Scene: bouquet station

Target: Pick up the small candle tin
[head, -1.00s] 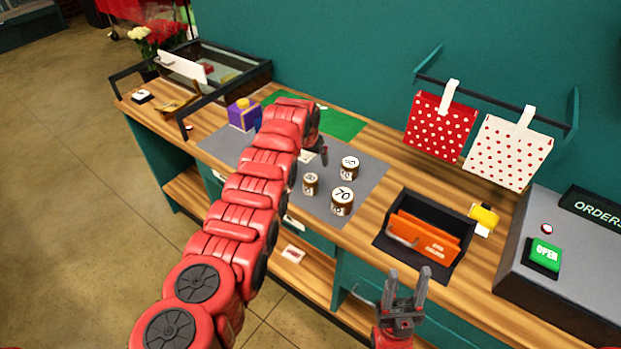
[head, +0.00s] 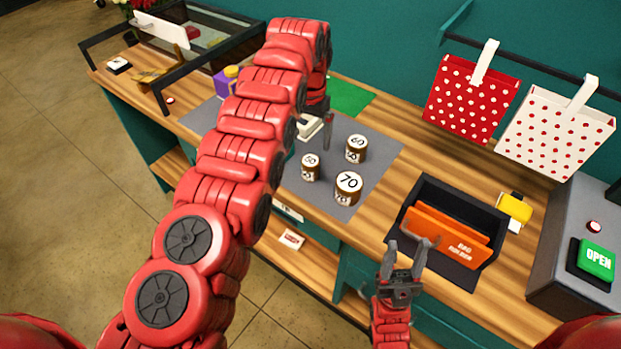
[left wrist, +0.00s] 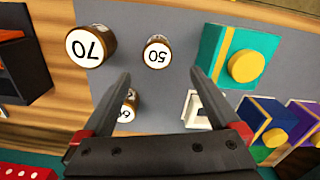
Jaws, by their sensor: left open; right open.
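Three brown candle tins with white lids stand on a grey mat (head: 378,168). The smallest-looking tin, marked 50 (head: 310,168), is at the left; it also shows in the left wrist view (left wrist: 157,53). The 60 tin (head: 356,149) is behind it, partly hidden by a finger in the left wrist view (left wrist: 128,108). The largest, the 70 tin (head: 348,188), is at the front (left wrist: 91,47). My left gripper (left wrist: 160,76) is open and empty above the mat, with the 50 tin showing just beyond its fingertips. My right gripper (head: 406,257) is open and empty near the counter's front edge.
A black tray (head: 450,200) with orange cards stands right of the tins. A teal box with yellow ribbon (left wrist: 240,58) and a small white object (left wrist: 196,108) are beside the 50 tin. Gift bags (head: 470,100) hang from a rail behind.

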